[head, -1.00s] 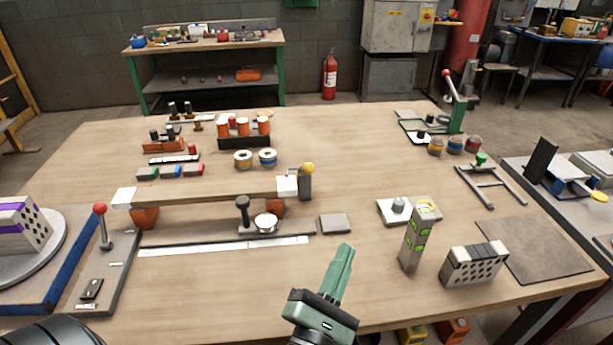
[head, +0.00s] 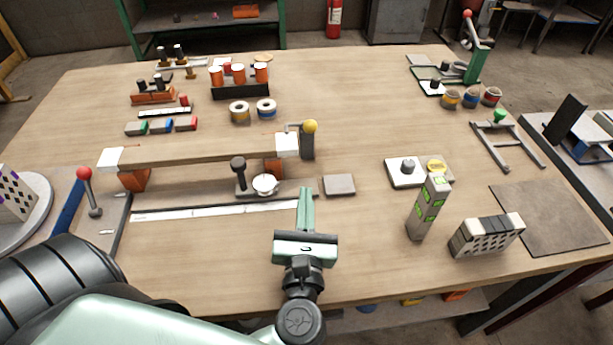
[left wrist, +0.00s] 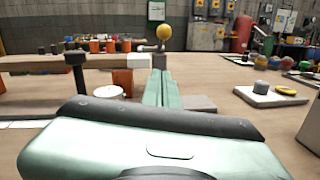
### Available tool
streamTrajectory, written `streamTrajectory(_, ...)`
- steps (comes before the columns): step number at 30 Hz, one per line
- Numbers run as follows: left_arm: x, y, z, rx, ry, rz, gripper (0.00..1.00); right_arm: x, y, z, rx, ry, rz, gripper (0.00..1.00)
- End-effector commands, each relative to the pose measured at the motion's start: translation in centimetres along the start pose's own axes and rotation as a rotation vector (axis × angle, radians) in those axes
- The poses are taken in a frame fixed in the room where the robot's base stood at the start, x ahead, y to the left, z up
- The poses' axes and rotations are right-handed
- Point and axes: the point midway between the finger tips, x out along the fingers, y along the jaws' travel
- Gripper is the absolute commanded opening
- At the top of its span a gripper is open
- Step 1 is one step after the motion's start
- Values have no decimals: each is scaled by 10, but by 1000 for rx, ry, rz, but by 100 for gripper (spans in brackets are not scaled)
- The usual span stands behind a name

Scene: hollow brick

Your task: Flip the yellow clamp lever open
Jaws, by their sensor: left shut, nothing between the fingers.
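The yellow ball knob (head: 310,126) of the clamp lever tops a short grey post (head: 308,147). It stands at the right end of a wooden bar, beside the bar's white end block (head: 287,146). A thin metal rod runs from the knob towards the block. My green left gripper (head: 306,192) is shut and empty. Its fingertips are on the near side of the clamp and apart from it in the head view. In the left wrist view, the yellow knob (left wrist: 163,31) shows just beyond the fingertips (left wrist: 162,75). My right gripper is out of view.
Near the fingers are a flat grey block (head: 339,184), a black-handled stand (head: 239,175) and a white disc (head: 265,184). To the right stand a green-marked post (head: 428,207) and a perforated block (head: 486,235). The table front between them is clear.

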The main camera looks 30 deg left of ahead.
Motion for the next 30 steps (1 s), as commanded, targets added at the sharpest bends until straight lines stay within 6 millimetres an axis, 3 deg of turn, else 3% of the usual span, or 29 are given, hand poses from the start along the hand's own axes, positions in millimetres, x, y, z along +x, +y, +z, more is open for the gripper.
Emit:
streamTrajectory(13, 92, 1, 7, 2, -4, 0, 0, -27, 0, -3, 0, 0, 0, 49)
streamTrajectory(18, 107, 1, 25, 1, -4, 1, 0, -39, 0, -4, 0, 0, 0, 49)
streamTrajectory(30, 115, 1, 29, 2, -1, 1, 0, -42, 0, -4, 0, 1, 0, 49)
